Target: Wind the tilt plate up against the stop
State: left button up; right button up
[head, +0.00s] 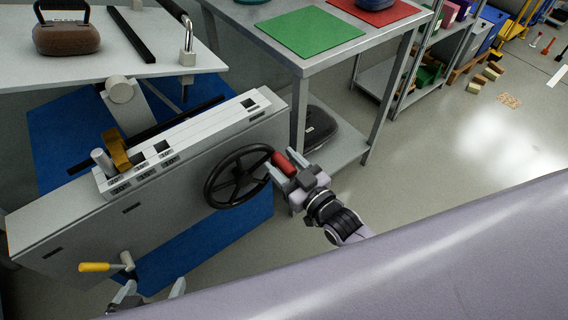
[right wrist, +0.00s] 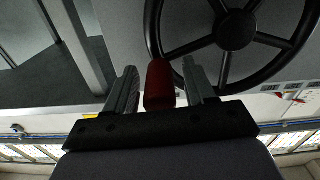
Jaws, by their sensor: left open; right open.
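A black handwheel (head: 238,177) with a red grip (head: 285,163) is on the side of the grey machine cabinet (head: 190,180). In the right wrist view the red grip (right wrist: 160,84) stands between the fingers of my right gripper (right wrist: 161,85), which is open; a gap shows on its left side, and the right finger is close to it. My left gripper (head: 154,289) is open at the bottom edge, just below a yellow-handled crank (head: 97,267), and partly cut off. A pale plate (head: 150,55) at top left may be the tilt plate. I cannot make out the stop.
A brown weight with a black handle (head: 67,38) and a padlock-like piece (head: 187,45) are on the pale plate. A steel table (head: 340,50) with green and red mats stands behind the wheel.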

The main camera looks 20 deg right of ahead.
grip_shut()
jog(key=shift+d+f+m, duration=0.25)
jog(key=shift+f+m, duration=0.6)
jog(key=shift+m, duration=0.15)
jog(key=shift+f, duration=0.1)
grip_release()
jog(key=shift+w, duration=0.1)
jog(key=p+v, duration=0.1)
jog(key=v, duration=0.6)
